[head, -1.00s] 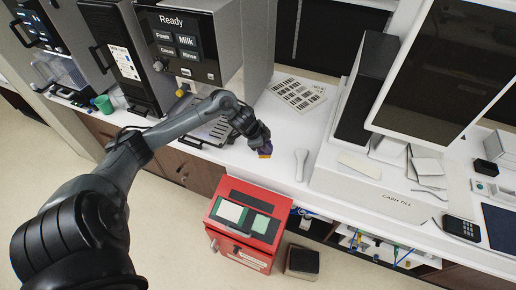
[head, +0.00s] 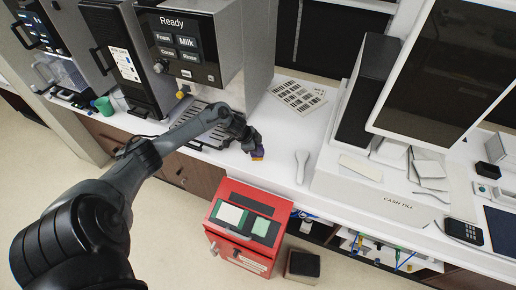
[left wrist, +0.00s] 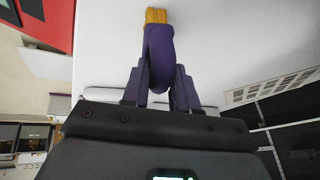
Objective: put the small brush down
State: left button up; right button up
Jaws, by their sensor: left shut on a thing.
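The small brush has a purple body and an orange-yellow end; it shows in the left wrist view (left wrist: 160,55) between my fingers, its yellow end pointing away from the gripper. My left gripper (head: 252,146) is shut on it over the white counter (head: 282,148), in front of the coffee machine. In the head view only the yellow tip of the brush (head: 257,155) and a little purple show below the gripper. The tip is at or just above the counter; I cannot tell whether it touches. My right gripper is in neither view.
A white spoon-shaped thing (head: 301,166) lies right of the gripper. A printed sheet (head: 298,96) lies behind it. The coffee machine's drip tray (head: 205,122) is to the left. A red box (head: 247,222) stands below the counter's front edge. The counter between gripper and spoon-shaped thing is clear.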

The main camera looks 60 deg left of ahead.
pick_arm(q)
jog(key=shift+f, duration=0.1)
jog(key=o, duration=0.9)
jog(key=shift+o, duration=0.2)
